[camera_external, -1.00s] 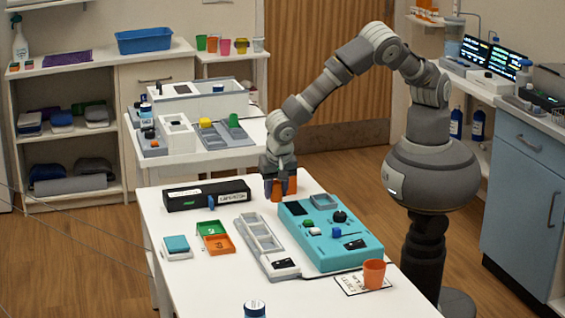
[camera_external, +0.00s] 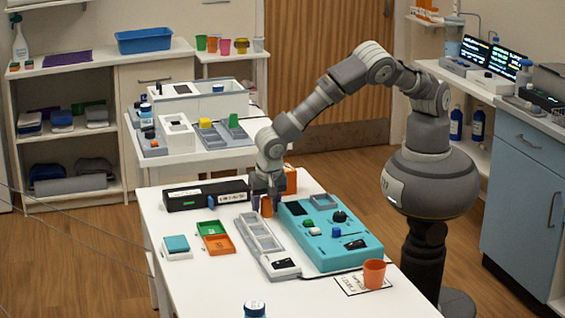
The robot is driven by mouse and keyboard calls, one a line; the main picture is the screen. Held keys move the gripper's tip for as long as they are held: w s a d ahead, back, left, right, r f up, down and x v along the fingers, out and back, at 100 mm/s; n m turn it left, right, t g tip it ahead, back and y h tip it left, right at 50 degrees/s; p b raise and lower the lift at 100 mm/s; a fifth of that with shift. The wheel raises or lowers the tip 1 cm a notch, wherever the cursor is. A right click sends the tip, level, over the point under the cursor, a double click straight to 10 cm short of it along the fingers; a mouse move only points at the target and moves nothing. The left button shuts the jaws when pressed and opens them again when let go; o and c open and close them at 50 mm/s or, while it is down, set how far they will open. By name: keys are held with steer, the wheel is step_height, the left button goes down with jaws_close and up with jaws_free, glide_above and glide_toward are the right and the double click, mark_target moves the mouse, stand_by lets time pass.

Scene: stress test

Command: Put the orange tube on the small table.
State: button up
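The orange tube (camera_external: 266,208) is upright between the fingers of my gripper (camera_external: 266,203), at the back of the white table, between the grey tray and the teal device. My gripper points down and appears shut on the tube; its fingers hide part of it. I cannot tell whether the tube's lower end touches the table. A small white table (camera_external: 228,57) with several coloured cups stands against the back wall. Another white table (camera_external: 190,160) with trays and boxes stands behind the front table.
An orange block (camera_external: 290,181) stands just behind my gripper. The teal device (camera_external: 345,250), grey tray (camera_external: 257,232) and black box (camera_external: 206,195) are close around it. An orange cup (camera_external: 374,273) stands at front right.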

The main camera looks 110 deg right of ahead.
steer(key=shift+o, duration=0.4)
steer(key=shift+r, duration=0.1)
steer(key=shift+a+r, duration=0.1)
steer(key=shift+r, duration=0.25)
steer(key=w+r+n+t+y+p, duration=0.1)
steer(key=w+r+n+t+p, duration=0.1)
steer(key=r, duration=1.2)
steer(key=w+r+n+t+y+p, duration=0.1)
steer(key=w+r+n+t+p, duration=0.1)
steer(key=r, duration=1.1)
steer(key=s+d+r+n+t, duration=0.2)
steer(key=s+d+r+n, duration=0.1)
steer(key=r, duration=0.8)
steer(key=s+d+r+n+t+y, duration=0.1)
steer(key=s+d+r+n+t, duration=0.1)
steer(key=r, duration=1)
steer(key=s+d+r+n+t, duration=0.3)
steer(key=s+r+n+t, duration=0.1)
steer(key=r, duration=0.8)
steer(key=shift+s+d+r+n+y, duration=0.15)
steer(key=shift+s+d+n+y, duration=0.2)
steer(key=shift+s, duration=0.2)
steer(key=shift+o, duration=0.3)
steer(key=s+r+n+t, duration=0.3)
steer(key=s+r+n, duration=0.1)
steer(key=s+r, duration=0.5)
steer(key=shift+s+d+r+t, duration=0.2)
steer(key=shift+r+t, duration=0.1)
steer(key=shift+r, duration=0.65)
steer(key=shift+w, duration=0.2)
